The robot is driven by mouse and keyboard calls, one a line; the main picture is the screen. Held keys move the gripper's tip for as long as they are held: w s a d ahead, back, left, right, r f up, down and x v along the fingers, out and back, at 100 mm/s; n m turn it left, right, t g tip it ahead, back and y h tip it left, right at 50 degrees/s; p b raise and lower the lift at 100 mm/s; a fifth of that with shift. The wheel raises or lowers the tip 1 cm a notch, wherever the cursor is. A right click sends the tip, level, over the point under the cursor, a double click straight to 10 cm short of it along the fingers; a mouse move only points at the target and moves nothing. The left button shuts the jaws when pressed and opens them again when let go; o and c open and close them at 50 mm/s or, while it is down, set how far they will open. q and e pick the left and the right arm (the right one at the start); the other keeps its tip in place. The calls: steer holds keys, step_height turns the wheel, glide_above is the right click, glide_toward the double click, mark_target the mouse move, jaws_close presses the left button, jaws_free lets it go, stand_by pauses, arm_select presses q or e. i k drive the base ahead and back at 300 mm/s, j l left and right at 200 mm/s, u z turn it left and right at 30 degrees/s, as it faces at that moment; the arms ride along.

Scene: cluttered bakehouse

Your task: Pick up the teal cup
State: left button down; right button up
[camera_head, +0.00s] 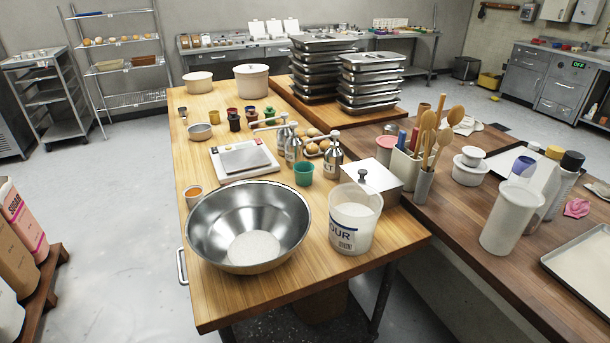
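The teal cup (304,173) stands upright on the light wooden table (285,291). It is behind the gap between a large steel bowl (212,226) and a white flour tub (354,217). A kitchen scale (244,158) is to its left. Metal pump bottles (333,155) stand close behind it and to its right. Its rim and most of its front side are visible. Neither of my grippers shows in the head view.
Small jars (234,121) and stacked trays (370,82) are further back. The table's front strip is clear.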

mark_target(303, 170)
steer(key=i+j+z, duration=0.25)
steer(key=j+z, duration=0.25)
steer(key=j, duration=0.7)
steer(key=j+z, duration=0.45)
steer(key=j, duration=0.8)
steer(key=k+j+z, duration=0.1)
steer(key=j+z, duration=0.4)
steer(key=j, duration=0.75)
steer(key=i+j+z, duration=0.15)
steer(key=j+z, duration=0.15)
steer(key=j, duration=0.65)
steer(key=i+j+z, duration=0.1)
steer(key=j+z, duration=0.2)
steer(key=j, duration=0.65)
